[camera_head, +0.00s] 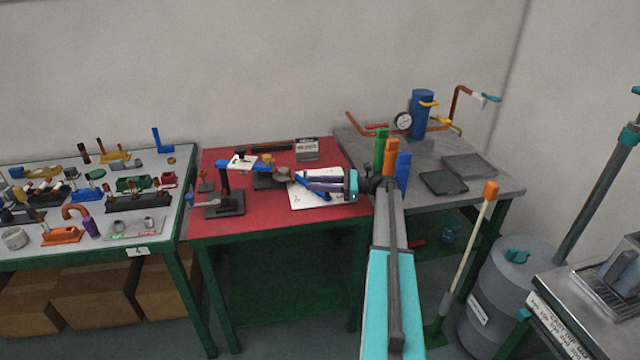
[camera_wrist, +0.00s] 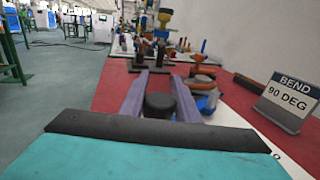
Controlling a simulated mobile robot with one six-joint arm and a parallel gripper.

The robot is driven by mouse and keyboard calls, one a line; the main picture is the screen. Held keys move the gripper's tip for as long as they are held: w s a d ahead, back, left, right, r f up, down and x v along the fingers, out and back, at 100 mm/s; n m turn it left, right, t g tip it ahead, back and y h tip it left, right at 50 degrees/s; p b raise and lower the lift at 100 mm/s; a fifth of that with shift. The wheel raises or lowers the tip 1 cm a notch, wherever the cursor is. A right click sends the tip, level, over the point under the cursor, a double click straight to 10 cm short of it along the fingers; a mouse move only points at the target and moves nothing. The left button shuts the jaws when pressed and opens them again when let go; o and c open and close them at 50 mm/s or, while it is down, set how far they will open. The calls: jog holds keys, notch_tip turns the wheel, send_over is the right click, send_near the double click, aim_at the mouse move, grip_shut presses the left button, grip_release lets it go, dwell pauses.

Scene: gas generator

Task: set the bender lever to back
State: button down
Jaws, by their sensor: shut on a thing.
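My gripper (camera_head: 312,181) reaches in from the right over the red table, its purple-grey fingers pointing left. In the wrist view the two fingers (camera_wrist: 160,78) stand either side of a round black knob (camera_wrist: 160,104) and are shut on it. The knob appears to be the grip of the bender lever. A blue lever part (camera_head: 318,190) slants below the fingers in the head view, and blue also shows beside the right finger (camera_wrist: 207,100). The bender (camera_head: 266,181) sits left of the fingertips on a dark base. My gripper partly hides the lever.
The red table (camera_head: 270,218) also bears a dark stand (camera_head: 224,203) at left, a white sheet (camera_head: 310,201) and the bend sign (camera_head: 307,149), which reads "BEND 90 DEG" in the wrist view.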

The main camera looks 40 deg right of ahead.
jog(key=shift+s+d+f, duration=0.15)
jog(key=shift+s+f, duration=0.05)
jog(key=shift+s, duration=0.1)
jog(key=c, duration=1.3)
grip_release()
jog(key=shift+r, duration=0.15)
jog(key=shift+c, duration=0.2)
jog(key=shift+w, duration=0.1)
jog(key=shift+r, duration=0.1)
jog(key=shift+r, duration=0.75)
jog(key=s+a+r+b, duration=0.1)
jog(key=s+a, duration=0.2)
jog(key=s, duration=0.4)
jog(key=s+a+r+b, duration=0.2)
jog(key=s+a, duration=0.2)
jog(key=s, duration=0.3)
jog(key=shift+s+a, duration=0.15)
jog(key=shift+a, duration=0.15)
